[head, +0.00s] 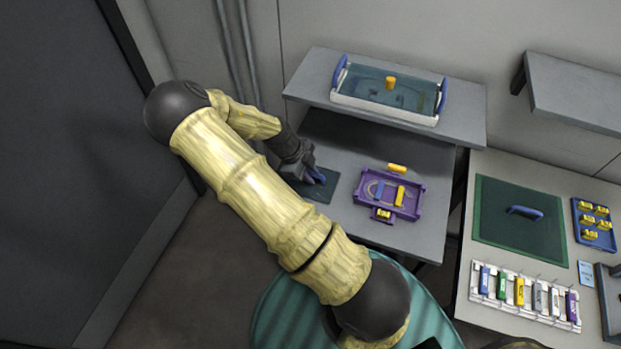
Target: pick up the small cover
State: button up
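A small dark flat plate (322,192), likely the small cover, lies on the grey table at the left, left of the purple tray. My gripper (313,176) is over this plate, pointing down and to the right. A blue part shows at its tip; I cannot tell whether it is my fingers or a handle on the plate. My gripper and wrist hide part of the plate. Whether the fingers are open or shut cannot be seen. A larger green panel with a blue handle (522,212) lies on the right table.
The purple tray (409,212) holds blue and yellow pieces, with a yellow piece (397,168) behind it. A raised shelf (318,75) bears a white tray with a see-through lid and orange knob (390,83). A rack of coloured pieces (523,299) and a blue tray (607,243) are at right.

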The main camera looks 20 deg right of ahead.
dwell(0.5)
grip_shut()
notch_tip(320, 180, up, 9)
jog(key=shift+r+b, duration=0.1)
jog(key=shift+b, duration=0.2)
jog(key=shift+r, duration=0.4)
dwell(0.6)
